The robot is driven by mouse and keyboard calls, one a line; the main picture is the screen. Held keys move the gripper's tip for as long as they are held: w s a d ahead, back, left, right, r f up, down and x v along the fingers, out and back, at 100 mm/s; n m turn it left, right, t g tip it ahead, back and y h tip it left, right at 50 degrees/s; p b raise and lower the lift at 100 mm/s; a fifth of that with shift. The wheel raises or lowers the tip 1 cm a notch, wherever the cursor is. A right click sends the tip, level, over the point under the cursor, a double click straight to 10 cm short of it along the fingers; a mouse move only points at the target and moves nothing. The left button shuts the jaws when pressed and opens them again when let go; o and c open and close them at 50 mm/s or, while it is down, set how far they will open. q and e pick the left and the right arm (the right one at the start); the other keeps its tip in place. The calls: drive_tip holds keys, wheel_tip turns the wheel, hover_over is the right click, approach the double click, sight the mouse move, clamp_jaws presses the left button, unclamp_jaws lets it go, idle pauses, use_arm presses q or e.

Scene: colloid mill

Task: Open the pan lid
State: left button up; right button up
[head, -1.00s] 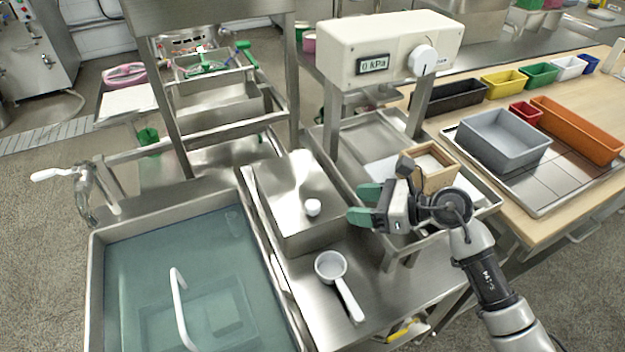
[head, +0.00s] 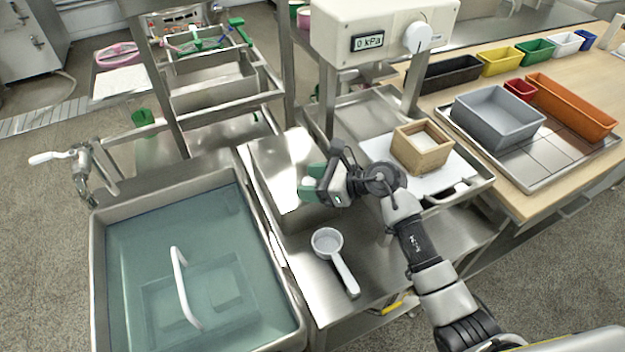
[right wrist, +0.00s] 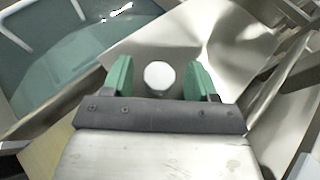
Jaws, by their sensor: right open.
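The pan lid (head: 275,160) is a flat steel cover on a rectangular steel pan between the water basin and the press-like stand. It also shows in the right wrist view (right wrist: 150,45). Its round white knob (right wrist: 158,75) stands between the two green fingertips. My right gripper (head: 312,185) is open around the knob, with a gap on each side in the right wrist view (right wrist: 160,80). In the head view the fingers hide part of the knob. The lid lies closed on the pan. My left gripper is not in view.
A water-filled basin (head: 95,270) with a white handle stands left of the pan. A white scoop (head: 328,243) lies in front of it. A stand with a 0 kPa display (head: 372,42) rises behind. A wooden box (head: 421,150) and a grey bin (head: 498,120) are to the right.

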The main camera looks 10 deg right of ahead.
drive_tip(key=shift+c, duration=1.3)
clamp_jaws()
drive_tip(key=r+p, duration=0.2)
drive_tip(key=w+r+g+h+p, duration=0.1)
drive_tip(key=r+p, duration=0.1)
drive_tip(key=p, duration=0.1)
drive_tip(key=r+m+g+p, duration=0.1)
drive_tip(key=r+p, duration=0.1)
drive_tip(key=shift+w+a+r, duration=0.15)
drive_tip(key=shift+w+r, duration=0.2)
wheel_tip(320, 180, up, 4)
drive_tip(key=m+g+h+p, duration=0.1)
drive_tip(key=m+g+p, duration=0.1)
drive_tip(key=p, duration=0.1)
hover_over(302, 173)
drive_tip(key=s, duration=0.1)
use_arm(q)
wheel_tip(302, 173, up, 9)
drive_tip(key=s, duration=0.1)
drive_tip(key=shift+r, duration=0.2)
use_arm(e)
drive_tip(key=shift+w+r+g+h, duration=0.4)
drive_tip(key=shift+w+r, duration=0.15)
drive_tip(key=shift+r, duration=0.25)
